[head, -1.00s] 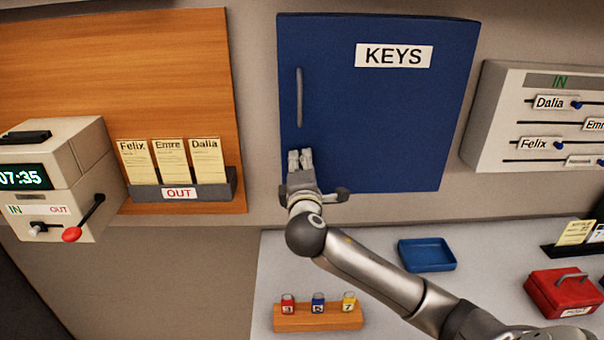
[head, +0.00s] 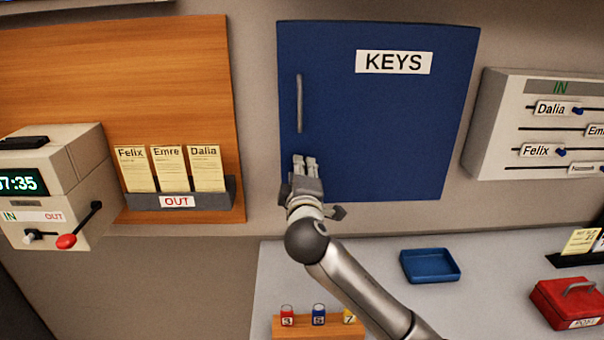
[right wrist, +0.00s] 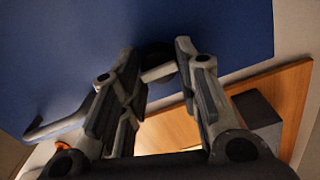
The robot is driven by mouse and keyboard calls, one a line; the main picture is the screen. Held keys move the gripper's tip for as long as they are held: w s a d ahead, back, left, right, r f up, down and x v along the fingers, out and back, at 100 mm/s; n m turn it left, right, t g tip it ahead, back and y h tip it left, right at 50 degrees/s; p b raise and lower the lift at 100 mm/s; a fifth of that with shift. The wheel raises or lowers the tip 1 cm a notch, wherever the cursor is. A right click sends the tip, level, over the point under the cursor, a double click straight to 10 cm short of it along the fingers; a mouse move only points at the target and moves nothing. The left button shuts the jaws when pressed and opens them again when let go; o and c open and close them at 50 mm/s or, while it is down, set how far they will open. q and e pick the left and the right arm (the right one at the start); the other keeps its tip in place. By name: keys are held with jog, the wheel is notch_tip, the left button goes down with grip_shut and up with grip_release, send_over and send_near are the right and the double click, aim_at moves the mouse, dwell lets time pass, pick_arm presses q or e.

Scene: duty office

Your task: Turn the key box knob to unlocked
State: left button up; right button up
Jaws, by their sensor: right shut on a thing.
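The blue key box (head: 390,130), labelled KEYS, is on the wall with its door closed. My right gripper (head: 305,161) is at the door's lower left, below the long grey handle (head: 299,104). In the right wrist view the fingers (right wrist: 160,72) are shut on the knob (right wrist: 158,73), which shows as a light bar with a dark round part behind it. The knob is hidden by the gripper in the head view, and I cannot read its lock position. My left gripper is not in view.
A grey OUT card rack (head: 190,195) and a time clock (head: 52,180) with a red-tipped lever are left. An IN slider board (head: 540,125) is right. Below are a blue tray (head: 430,265), a red box (head: 570,303) and a wooden block (head: 300,328) with coloured tags.

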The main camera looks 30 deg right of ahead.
jog(key=o, duration=1)
jog(key=v, duration=1.2)
jog(key=shift+s, duration=0.1)
